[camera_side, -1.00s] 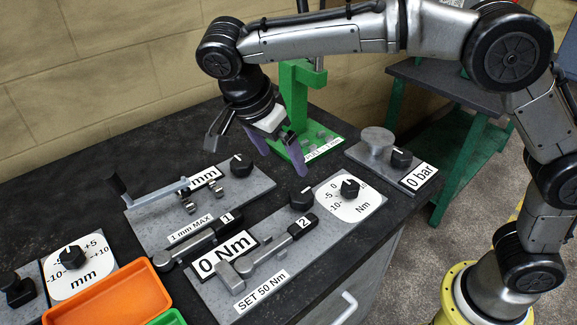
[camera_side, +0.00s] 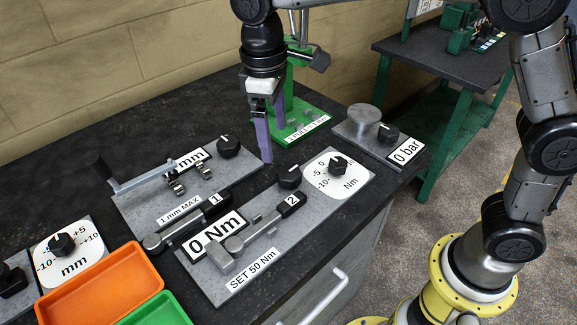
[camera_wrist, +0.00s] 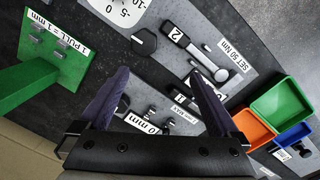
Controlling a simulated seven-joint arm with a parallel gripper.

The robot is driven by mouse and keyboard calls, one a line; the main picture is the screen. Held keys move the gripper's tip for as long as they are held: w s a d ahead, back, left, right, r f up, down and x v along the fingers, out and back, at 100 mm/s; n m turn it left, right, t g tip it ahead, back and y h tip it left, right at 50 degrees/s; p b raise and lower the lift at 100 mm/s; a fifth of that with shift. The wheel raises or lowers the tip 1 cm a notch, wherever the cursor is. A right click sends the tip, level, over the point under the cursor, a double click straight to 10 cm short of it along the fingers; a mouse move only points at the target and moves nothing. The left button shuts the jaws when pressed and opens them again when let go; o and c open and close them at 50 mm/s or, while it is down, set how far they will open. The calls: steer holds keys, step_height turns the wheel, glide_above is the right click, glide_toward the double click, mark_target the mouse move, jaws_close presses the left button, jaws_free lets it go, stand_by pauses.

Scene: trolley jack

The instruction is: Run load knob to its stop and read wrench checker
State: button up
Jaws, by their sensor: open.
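The wrench checker is a grey plate (camera_side: 205,283) with a "0 Nm" display (camera_side: 214,236), a wrench marked 2 (camera_side: 262,222) and a "SET 50 Nm" label. A black knob (camera_side: 289,177) stands beside that wrench's handle end, apparently the load knob; it also shows in the wrist view (camera_wrist: 143,40). A round white Nm dial (camera_side: 352,183) with its own black knob sits at the plate's right end. My gripper (camera_side: 268,148) is open and empty, pointing down above the bench behind the checker. Its purple fingers (camera_wrist: 160,72) are spread in the wrist view, with the knob beyond them.
A plate with a crank, a mm display and wrench 1 (camera_side: 188,224) lies left of the checker. A green press stand (camera_side: 303,126) is behind my gripper. A "0 bar" plate (camera_side: 378,140) stands right. Orange (camera_side: 100,288) and green trays are front left.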

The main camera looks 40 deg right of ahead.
steer(key=r, duration=0.1)
glide_above(288, 172)
steer(key=shift+y, duration=0.4)
step_height(288, 172, down, 13)
steer(key=shift+f, duration=0.2)
steer(key=shift+c, duration=0.3)
steer(key=c, duration=1.3)
